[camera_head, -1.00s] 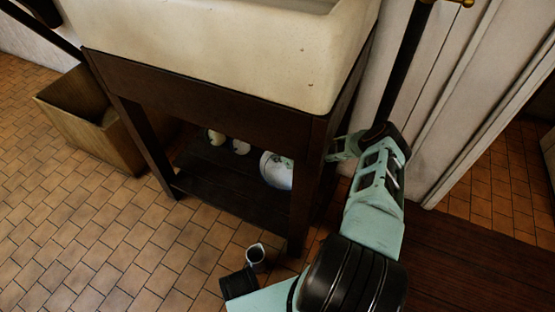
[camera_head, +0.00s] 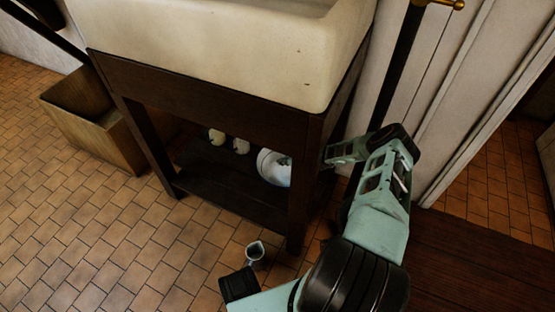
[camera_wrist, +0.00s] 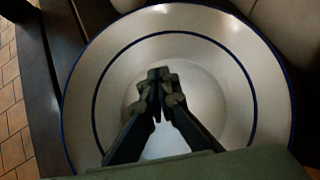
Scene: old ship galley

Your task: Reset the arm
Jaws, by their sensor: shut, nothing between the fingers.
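My arm (camera_head: 375,220) is bent beside the right end of the sink stand. Its wrist end reaches toward the stand's right leg in the head view, where my fingertips are hidden. In the wrist view my gripper (camera_wrist: 160,80) is shut and empty. A white plate with blue rings (camera_wrist: 225,65) fills the view behind the fingers. I cannot tell whether the fingers touch it. In the head view the plate (camera_head: 273,168) leans at the right end of the stand's lower shelf, partly behind the front leg.
A white sink (camera_head: 220,50) rests on a dark wooden stand (camera_head: 200,95). Two small pale jars (camera_head: 240,145) are on the lower shelf (camera_head: 230,195). A wooden box (camera_head: 95,130) is at left; open floor lies in front.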

